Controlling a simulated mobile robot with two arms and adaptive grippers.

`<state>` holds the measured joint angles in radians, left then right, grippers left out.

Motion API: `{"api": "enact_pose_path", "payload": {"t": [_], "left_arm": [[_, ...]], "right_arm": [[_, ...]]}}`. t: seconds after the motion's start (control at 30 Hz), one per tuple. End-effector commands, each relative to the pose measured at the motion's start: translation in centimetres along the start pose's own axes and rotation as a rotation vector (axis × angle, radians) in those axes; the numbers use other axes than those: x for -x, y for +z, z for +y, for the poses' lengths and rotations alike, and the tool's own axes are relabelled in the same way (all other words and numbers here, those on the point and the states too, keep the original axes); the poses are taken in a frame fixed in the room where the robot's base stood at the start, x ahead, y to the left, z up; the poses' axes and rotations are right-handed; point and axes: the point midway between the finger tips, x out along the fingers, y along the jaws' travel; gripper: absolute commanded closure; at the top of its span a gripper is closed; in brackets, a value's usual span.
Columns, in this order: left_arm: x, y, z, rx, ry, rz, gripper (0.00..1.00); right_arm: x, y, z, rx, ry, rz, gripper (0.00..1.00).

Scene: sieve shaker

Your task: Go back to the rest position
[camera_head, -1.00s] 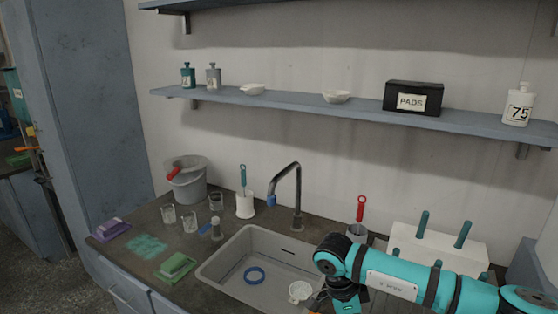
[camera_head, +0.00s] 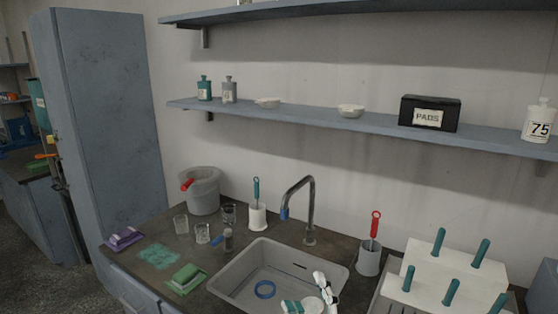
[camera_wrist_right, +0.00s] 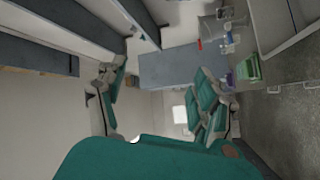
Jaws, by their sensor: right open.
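My right gripper (camera_head: 310,296) shows at the bottom edge of the head view, in front of the sink (camera_head: 228,284), with only its tip part in the picture. In the right wrist view its two teal fingers (camera_wrist_right: 160,78) are spread wide apart with nothing between them. The rest of my right arm is outside the head view. My left gripper is in neither view.
The tap (camera_head: 311,205) stands behind the sink. A grey bucket (camera_head: 205,193), several glasses and a green sponge (camera_head: 187,278) are left of it. A brush holder (camera_head: 369,260) and a white peg rack (camera_head: 455,273) are at right. A shelf (camera_head: 300,116) runs above.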

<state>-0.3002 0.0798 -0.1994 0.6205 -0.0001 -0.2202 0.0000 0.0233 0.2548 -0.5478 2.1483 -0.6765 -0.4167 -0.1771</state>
Motion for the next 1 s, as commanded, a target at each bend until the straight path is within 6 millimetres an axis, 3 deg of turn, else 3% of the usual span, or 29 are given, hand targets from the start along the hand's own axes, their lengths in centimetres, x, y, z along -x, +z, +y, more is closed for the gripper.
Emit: {"api": "enact_pose_path", "payload": {"t": [0.03,0.1,0.2,0.3,0.5,0.77,1.0], "left_arm": [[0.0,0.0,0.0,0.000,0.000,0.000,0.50],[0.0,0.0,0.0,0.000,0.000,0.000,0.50],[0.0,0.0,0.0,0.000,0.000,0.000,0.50],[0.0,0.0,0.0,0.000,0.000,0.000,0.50],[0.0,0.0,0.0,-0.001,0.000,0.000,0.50],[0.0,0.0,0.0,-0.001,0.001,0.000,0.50],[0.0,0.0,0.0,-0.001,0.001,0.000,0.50]], "right_arm": [[1.9,3.5,-0.9,-0.114,-0.041,-0.154,0.31],[4.8,7.8,-2.4,-0.257,-0.099,-0.355,0.31],[10.1,12.3,-5.0,-0.435,-0.189,-0.621,0.31],[15.5,14.8,-7.5,-0.570,-0.275,-0.835,0.31],[23.9,16.2,-10.5,-0.738,-0.409,-1.126,0.31],[32.6,15.1,-12.5,-0.876,-0.556,-1.401,0.31],[32.7,18.6,-17.8,-0.874,-0.581,-1.433,0.31]]}}
